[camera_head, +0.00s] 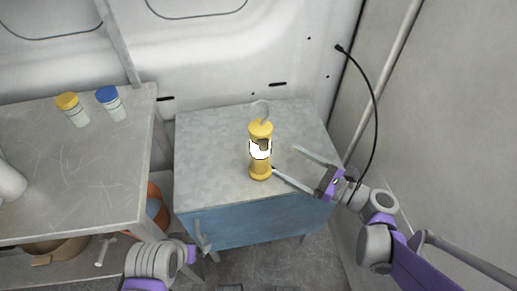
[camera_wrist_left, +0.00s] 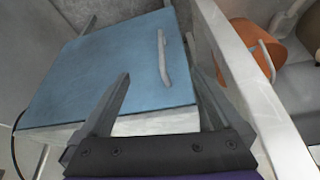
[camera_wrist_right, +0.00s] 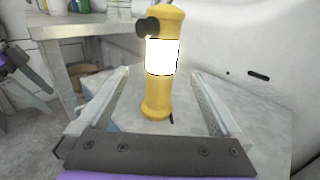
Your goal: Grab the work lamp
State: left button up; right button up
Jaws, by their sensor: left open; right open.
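The yellow work lamp (camera_head: 260,166) stands upright on the grey-topped cabinet (camera_head: 205,152), with a hook on top and a bright white lit middle. My right gripper (camera_head: 284,160) is open just to the right of the lamp, its fingers pointing at it. In the right wrist view the lamp (camera_wrist_right: 158,95) stands ahead, between the lines of the two open fingers (camera_wrist_right: 163,85); no finger appears to touch it. My left gripper is open in the left wrist view (camera_wrist_left: 160,85), in front of the cabinet's blue door (camera_wrist_left: 110,70); in the head view its fingers are hard to make out.
A scratched grey table (camera_head: 75,165) stands left of the cabinet, with a yellow-capped jar (camera_head: 74,110) and a blue-capped jar (camera_head: 111,103). An orange bucket (camera_wrist_left: 250,45) is beneath it. A black cable (camera_head: 372,110) hangs at the right wall. The cabinet top around the lamp is clear.

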aim_at(260, 145)
jog(key=shift+b+x, duration=0.35)
jog(key=shift+x, duration=4.65)
jog(key=shift+w+d+r, duration=0.1)
jog(key=shift+w+r, duration=0.05)
grip_shut()
